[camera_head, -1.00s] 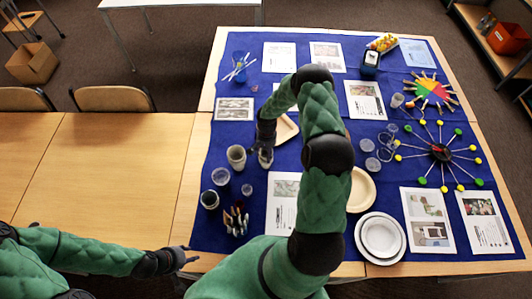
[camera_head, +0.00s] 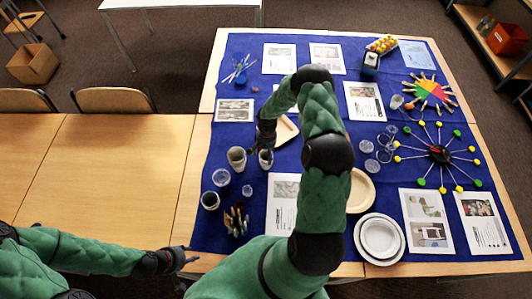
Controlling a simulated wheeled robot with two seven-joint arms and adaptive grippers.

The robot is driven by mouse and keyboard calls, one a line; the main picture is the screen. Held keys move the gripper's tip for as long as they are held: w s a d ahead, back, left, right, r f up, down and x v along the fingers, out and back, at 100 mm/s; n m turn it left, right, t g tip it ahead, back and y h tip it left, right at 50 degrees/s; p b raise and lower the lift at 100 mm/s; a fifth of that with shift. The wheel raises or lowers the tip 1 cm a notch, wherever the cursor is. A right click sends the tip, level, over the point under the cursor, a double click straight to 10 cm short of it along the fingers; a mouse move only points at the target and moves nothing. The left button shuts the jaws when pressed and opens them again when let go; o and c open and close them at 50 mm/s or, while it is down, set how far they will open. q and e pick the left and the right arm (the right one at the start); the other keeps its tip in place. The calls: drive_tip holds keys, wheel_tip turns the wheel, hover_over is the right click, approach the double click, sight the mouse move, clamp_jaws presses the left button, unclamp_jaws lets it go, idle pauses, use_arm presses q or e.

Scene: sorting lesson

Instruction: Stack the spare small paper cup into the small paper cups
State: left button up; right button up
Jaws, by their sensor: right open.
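A small pale cup (camera_head: 266,160), apparently the spare paper cup, stands on the blue cloth just below my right gripper (camera_head: 264,143). The gripper is open at the cup's rim and partly hides it; I cannot tell whether a finger touches it. Another pale paper cup (camera_head: 237,160), perhaps a stack, stands upright just to its left, apart from it. My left gripper (camera_head: 190,257) looks open and empty near the table's front edge, away from the cups.
A holder with pens (camera_head: 236,221) is nearer me. A beige plate (camera_head: 361,190) and stacked white plates (camera_head: 380,238) lie to the right. The left wooden table (camera_head: 100,180) is clear.

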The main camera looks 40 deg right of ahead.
sight(267, 158)
wheel_tip(267, 158, up, 12)
drive_tip(key=w+d, duration=0.1)
drive_tip(key=shift+b, duration=0.3)
drive_tip(key=shift+s+f, duration=0.1)
drive_tip(key=shift+f, duration=0.1)
